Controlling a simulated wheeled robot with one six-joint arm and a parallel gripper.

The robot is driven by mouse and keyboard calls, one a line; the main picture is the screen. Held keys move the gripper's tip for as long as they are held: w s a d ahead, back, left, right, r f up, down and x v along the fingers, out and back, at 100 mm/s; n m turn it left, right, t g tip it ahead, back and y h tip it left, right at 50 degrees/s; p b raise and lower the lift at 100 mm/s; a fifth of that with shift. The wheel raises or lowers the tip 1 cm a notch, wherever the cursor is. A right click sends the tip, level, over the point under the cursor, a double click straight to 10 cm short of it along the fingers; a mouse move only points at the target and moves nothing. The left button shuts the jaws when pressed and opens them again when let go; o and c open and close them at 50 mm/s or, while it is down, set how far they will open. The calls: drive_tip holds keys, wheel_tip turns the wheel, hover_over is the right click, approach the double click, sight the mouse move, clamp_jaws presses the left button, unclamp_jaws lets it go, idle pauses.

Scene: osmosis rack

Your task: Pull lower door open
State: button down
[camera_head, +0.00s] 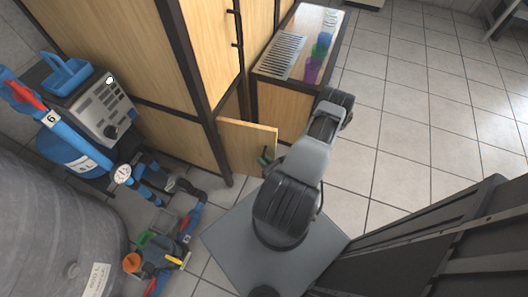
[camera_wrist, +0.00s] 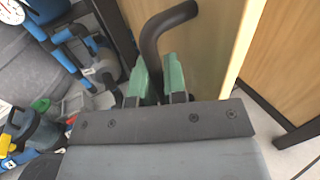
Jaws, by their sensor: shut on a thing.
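The lower door (camera_head: 247,147) is a light wood panel low on the tall wooden cabinet. In the head view it stands out from the dark frame at an angle, partly open. In the wrist view its face (camera_wrist: 218,52) fills the top middle. The dark curved door handle (camera_wrist: 163,28) rises between the green fingers of my gripper (camera_wrist: 158,82). My gripper is shut on the handle. In the head view my gripper (camera_head: 265,158) is small at the door's free edge, and the handle is hard to make out there.
A counter (camera_head: 286,100) with a metal grate (camera_head: 281,55) and coloured cups (camera_head: 319,52) stands right of the door. Blue pipes and a grey pump unit (camera_head: 103,108) are at left, with a valve assembly (camera_head: 158,250) on the floor.

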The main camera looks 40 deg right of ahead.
drive_tip(key=shift+s+a+m+h+p, duration=0.25)
drive_tip(key=shift+a+m+h+p, duration=0.35)
drive_tip(key=shift+p, duration=0.5)
drive_tip(key=shift+s+a+m+h+p, duration=0.3)
drive_tip(key=shift+a+h+p, duration=0.45)
drive_tip(key=shift+p, duration=0.35)
drive_tip(key=shift+h, duration=0.25)
drive_tip(key=c, duration=1.2)
unclamp_jaws()
